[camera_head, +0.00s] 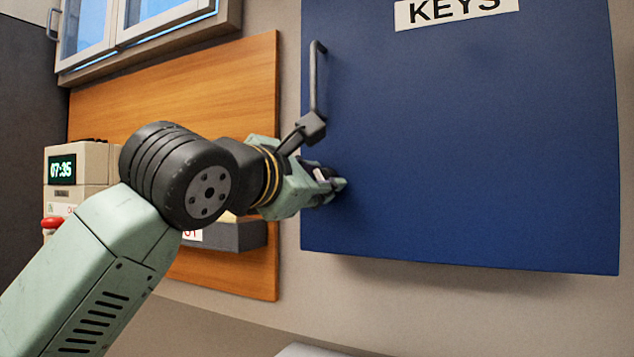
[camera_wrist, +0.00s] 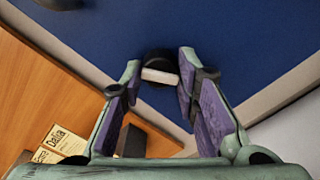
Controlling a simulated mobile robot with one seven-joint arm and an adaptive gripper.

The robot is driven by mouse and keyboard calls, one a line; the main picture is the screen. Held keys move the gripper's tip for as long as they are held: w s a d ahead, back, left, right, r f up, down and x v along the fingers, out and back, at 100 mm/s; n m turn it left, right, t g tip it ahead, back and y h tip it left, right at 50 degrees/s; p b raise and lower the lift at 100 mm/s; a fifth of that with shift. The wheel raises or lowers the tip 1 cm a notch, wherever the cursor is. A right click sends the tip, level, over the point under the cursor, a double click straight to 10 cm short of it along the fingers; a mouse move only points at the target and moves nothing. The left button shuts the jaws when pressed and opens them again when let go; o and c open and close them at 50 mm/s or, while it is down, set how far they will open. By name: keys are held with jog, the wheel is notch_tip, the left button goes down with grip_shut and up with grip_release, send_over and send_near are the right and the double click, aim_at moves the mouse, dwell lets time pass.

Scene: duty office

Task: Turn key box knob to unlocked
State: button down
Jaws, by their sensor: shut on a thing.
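The blue key box (camera_head: 470,130) hangs on the wall with a white KEYS label (camera_head: 457,10). My gripper (camera_head: 338,184) is at the lower left of its door. In the wrist view the key box knob (camera_wrist: 160,76) is a dark round piece with a pale bar lying nearly level across it. The two fingertips of my gripper (camera_wrist: 159,70) are on either side of the knob, shut on it. In the head view the knob is hidden behind the fingers. I see no markings for the knob's positions.
A black door handle (camera_head: 313,80) stands out above my gripper. To the left are a wooden panel (camera_head: 240,90), a time recorder (camera_head: 62,168) reading 07:35 with a red button (camera_head: 52,222), and a dark tray (camera_head: 240,236). A window cabinet (camera_head: 150,15) is upper left.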

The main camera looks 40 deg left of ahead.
jog(key=m, duration=0.6)
dwell(0.6)
jog(key=c, duration=1.2)
grip_release()
jog(key=v, duration=0.7)
jog(key=shift+s, duration=0.25)
jog(key=shift+d, duration=0.1)
